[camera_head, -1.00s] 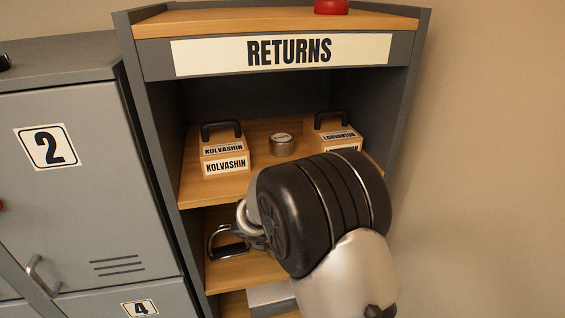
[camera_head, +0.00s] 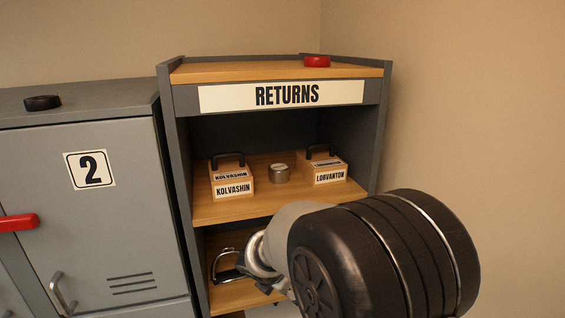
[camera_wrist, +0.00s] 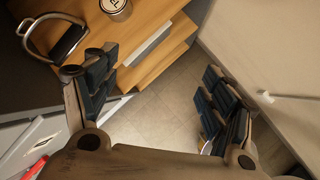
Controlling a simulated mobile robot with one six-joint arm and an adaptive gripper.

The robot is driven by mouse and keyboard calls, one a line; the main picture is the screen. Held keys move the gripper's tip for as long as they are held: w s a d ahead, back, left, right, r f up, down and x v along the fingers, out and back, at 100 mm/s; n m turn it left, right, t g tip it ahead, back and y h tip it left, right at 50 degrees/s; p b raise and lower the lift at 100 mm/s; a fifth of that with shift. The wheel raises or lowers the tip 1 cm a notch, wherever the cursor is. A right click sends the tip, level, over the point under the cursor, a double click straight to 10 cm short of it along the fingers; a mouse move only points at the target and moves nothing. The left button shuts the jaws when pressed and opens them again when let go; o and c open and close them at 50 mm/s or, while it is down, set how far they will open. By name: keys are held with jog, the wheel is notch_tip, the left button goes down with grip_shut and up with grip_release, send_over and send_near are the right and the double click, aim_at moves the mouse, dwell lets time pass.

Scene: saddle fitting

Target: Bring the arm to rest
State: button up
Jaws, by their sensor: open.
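My gripper (camera_wrist: 160,98) is open in the wrist view, its dark padded fingers wide apart with only floor visible between them. In the head view my arm fills the lower right, in front of the returns cabinet, and hides most of the gripper. A metal loop with a dark pad, like a stirrup (camera_wrist: 58,38), lies on a wooden shelf beyond the left finger, apart from it. In the head view a similar metal loop (camera_head: 222,266) shows on the lower shelf, beside my wrist.
The returns cabinet (camera_head: 180,150) holds a KOLVASHIN box (camera_head: 233,188), a round tin (camera_head: 279,173) and a LORVANTON box (camera_head: 330,175) on its upper shelf. A red object (camera_head: 317,61) lies on top. Grey lockers (camera_head: 130,210) stand left. Plain wall is at right.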

jog(key=s+d+r+m+g, duration=0.1)
jog(key=s+d+r+m, duration=1.1)
jog(key=s+m, duration=0.1)
jog(key=s+d+m+y, duration=0.1)
jog(key=s+m+y, duration=0.1)
jog(key=s+m, duration=1.3)
jog(key=s+b, duration=0.1)
jog(key=s, duration=0.4)
jog(key=shift+s+d+r+g, duration=0.3)
jog(key=shift+d+r, duration=0.1)
